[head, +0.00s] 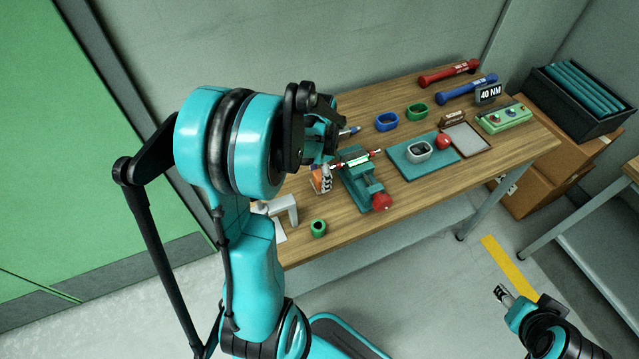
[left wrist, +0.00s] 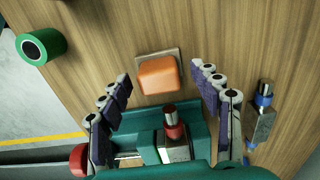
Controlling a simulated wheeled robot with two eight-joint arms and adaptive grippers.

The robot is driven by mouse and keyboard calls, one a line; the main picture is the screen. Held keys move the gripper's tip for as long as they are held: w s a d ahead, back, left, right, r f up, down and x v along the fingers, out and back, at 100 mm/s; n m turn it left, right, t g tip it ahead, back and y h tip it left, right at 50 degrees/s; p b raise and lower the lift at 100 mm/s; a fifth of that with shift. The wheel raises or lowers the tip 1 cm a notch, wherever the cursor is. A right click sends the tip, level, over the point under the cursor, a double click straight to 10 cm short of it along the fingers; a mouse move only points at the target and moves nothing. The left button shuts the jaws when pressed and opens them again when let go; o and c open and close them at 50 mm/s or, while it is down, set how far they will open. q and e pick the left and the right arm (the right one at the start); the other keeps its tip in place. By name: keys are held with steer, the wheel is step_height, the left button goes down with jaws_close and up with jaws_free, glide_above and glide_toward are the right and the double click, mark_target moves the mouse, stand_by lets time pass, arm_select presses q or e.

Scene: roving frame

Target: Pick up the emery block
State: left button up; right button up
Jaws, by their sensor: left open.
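The emery block appears to be the orange block (left wrist: 158,75) on a thin grey-brown base, lying on the wooden table. In the head view its orange side (head: 317,182) shows partly behind a finger, left of the teal vise-like fixture (head: 364,186). My left gripper (left wrist: 160,97) is open and empty; in the wrist view its two padded fingers stand apart on either side, with the block between and just beyond the tips. I cannot tell any contact. In the head view my wrist hides much of this gripper (head: 325,166). My right gripper (head: 503,295) is low at the right, away from the table.
The fixture holds a rod with red ends close beside the gripper. A metal cylinder with blue bands (left wrist: 261,113) lies nearby.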

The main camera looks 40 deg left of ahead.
mark_target(320, 175)
arm_select(q)
steer(key=shift+f, duration=0.35)
steer(key=shift+r, duration=0.1)
steer(key=c, duration=1.3)
steer(key=shift+r, duration=0.1)
steer(key=shift+c, duration=0.2)
step_height(320, 175, up, 10)
steer(key=p, duration=0.3)
steer(key=shift+p, duration=0.3)
steer(key=o, duration=0.3)
steer(key=shift+c, duration=0.3)
